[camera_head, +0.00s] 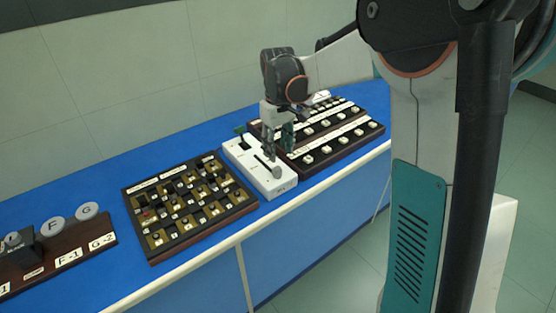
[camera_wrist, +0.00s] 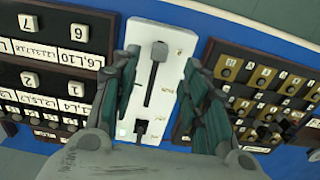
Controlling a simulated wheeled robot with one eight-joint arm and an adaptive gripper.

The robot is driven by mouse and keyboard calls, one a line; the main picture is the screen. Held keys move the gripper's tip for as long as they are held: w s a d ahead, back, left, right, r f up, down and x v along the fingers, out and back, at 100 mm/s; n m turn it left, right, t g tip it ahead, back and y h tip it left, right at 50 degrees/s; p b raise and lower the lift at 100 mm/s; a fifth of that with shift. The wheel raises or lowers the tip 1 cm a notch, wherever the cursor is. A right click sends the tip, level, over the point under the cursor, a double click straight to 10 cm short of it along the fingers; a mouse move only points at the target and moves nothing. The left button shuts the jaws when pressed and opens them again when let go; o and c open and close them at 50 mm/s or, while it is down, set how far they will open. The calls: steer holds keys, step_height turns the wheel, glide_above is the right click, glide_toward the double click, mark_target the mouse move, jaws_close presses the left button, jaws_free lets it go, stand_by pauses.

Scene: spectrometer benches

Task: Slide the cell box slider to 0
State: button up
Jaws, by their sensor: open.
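The cell box (camera_head: 250,158) is a white, narrow box on the blue bench; it also shows in the wrist view (camera_wrist: 177,42). Its slider is a grey knob (camera_head: 277,172) at the near end of a dark slot; in the wrist view the knob (camera_wrist: 159,51) sits at the slot's upper end. Small marks beside the slot are too small to read. My gripper (camera_head: 278,149) is over the box, pointing down. In the wrist view its two fingers (camera_wrist: 160,65) are apart, one to each side of the slot, with nothing between them gripped.
A dark board with brass squares and several knobs (camera_head: 154,248) lies left of the cell box. Dark panels with white buttons (camera_head: 335,150) lie close on its right. The bench's front edge is near.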

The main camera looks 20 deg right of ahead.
steer(key=shift+r, duration=1.4)
steer(key=s+a+r+m+t, duration=0.1)
steer(key=s+r+t, duration=0.15)
steer(key=s, duration=0.35)
steer(key=s+a+r+m+t, duration=0.1)
steer(key=s+r, duration=0.3)
steer(key=s, duration=0.3)
steer(key=s+f+m+t, duration=0.1)
steer(key=s+f+t, duration=0.1)
steer(key=s, duration=1.1)
steer(key=shift+a+f+m+t, duration=0.3)
steer(key=shift+f+t, duration=0.05)
steer(key=shift+t, duration=0.5)
